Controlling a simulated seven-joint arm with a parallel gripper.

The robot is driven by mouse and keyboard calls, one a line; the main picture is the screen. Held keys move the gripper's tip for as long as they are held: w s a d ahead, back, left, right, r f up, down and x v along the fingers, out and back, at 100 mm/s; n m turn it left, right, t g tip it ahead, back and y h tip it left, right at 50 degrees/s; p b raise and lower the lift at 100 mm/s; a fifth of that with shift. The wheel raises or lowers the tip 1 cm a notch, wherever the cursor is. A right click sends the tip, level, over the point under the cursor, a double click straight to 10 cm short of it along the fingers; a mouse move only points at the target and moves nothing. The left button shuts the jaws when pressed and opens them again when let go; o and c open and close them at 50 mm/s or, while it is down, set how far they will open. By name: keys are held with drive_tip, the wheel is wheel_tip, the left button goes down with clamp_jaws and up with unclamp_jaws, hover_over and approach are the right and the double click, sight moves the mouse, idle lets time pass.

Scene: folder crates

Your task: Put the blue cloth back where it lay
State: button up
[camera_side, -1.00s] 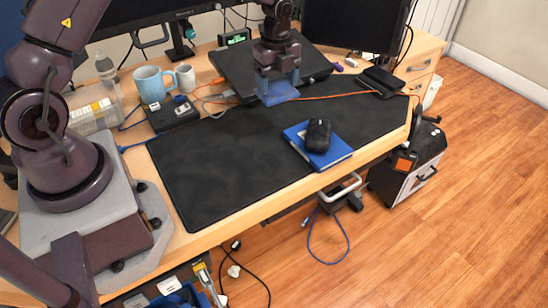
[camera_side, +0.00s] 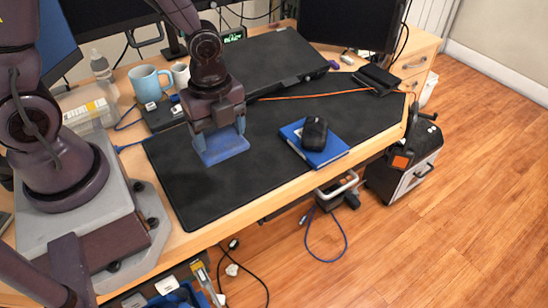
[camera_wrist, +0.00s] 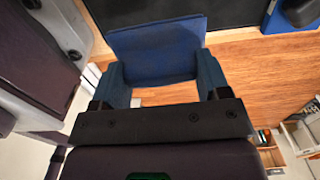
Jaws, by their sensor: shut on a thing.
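The blue cloth (camera_side: 222,150) is a flat folded piece held between the fingers of my gripper (camera_side: 216,138), over the left part of the black desk mat (camera_side: 190,200). In the wrist view the cloth (camera_wrist: 157,52) spans the gap between the blue fingers of my gripper (camera_wrist: 163,82). My gripper points down and is shut on the cloth. I cannot tell whether the cloth's underside touches the mat.
A blue book (camera_side: 330,155) with a black mouse (camera_side: 314,133) on it lies on the mat to the right. A blue mug (camera_side: 150,84), a white cup (camera_side: 181,74) and a black box (camera_side: 160,116) stand behind. The mat's front left is clear. A laptop (camera_side: 280,58) lies at the back.

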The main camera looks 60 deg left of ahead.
drive_tip(key=w+f, duration=0.2)
drive_tip(key=w, duration=0.1)
drive_tip(key=w+f, duration=0.3)
drive_tip(key=w, duration=0.1)
drive_tip(key=w+f, duration=0.3)
drive_tip(key=w, duration=0.1)
drive_tip(key=shift+d+f, duration=0.15)
drive_tip(key=shift+d, duration=0.25)
drive_tip(key=shift+w+f, duration=0.15)
drive_tip(key=shift+f, duration=0.75)
drive_tip(key=shift+w+f, duration=0.1)
drive_tip(key=shift+f, duration=0.8)
drive_tip(key=shift+f, duration=0.15)
drive_tip(key=o, duration=1)
